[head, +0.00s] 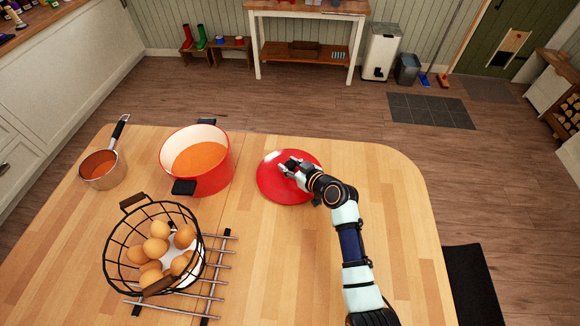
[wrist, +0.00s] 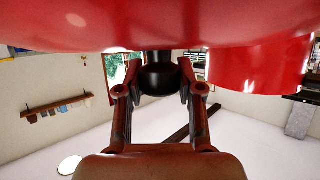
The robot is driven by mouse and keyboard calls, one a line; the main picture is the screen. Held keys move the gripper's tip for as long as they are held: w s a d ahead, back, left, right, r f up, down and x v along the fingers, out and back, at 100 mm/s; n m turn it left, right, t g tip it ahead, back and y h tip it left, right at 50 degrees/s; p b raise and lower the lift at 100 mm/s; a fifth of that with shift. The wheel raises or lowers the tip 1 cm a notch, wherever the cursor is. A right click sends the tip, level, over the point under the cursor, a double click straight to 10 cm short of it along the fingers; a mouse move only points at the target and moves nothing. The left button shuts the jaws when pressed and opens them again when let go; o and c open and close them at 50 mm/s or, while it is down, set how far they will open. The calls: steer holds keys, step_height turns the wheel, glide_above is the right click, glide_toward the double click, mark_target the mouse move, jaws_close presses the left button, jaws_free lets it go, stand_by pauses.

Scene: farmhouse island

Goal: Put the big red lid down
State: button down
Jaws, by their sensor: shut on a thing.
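The big red lid (head: 270,188) is to the right of the red pot, over the wooden island top, and looks roughly level. My gripper (head: 291,168) comes from the right and is shut on the lid's dark knob. In the wrist view my gripper's fingers (wrist: 160,92) sit on both sides of the black knob (wrist: 160,74), and the red lid (wrist: 90,28) fills the top. The lid's underside is hidden, so I cannot tell whether it touches the wood. The red pot (head: 223,170) is uncovered and holds orange soup.
A small saucepan (head: 101,170) stands at the left. A wire basket of eggs (head: 151,250) stands at the front left by a metal rack (head: 220,268). Bare wood (head: 385,215) lies to the right of the lid, beside my arm.

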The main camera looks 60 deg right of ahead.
steer(key=shift+f, duration=0.1)
steer(key=shift+f, duration=0.15)
steer(key=c, duration=0.7)
jaws_free()
steer(key=shift+r, duration=0.3)
steer(key=v, duration=1.1)
steer(key=shift+s+a+p, duration=0.2)
steer(key=shift+s+p, duration=0.15)
steer(key=shift+s, duration=0.05)
steer(key=shift+f, duration=0.1)
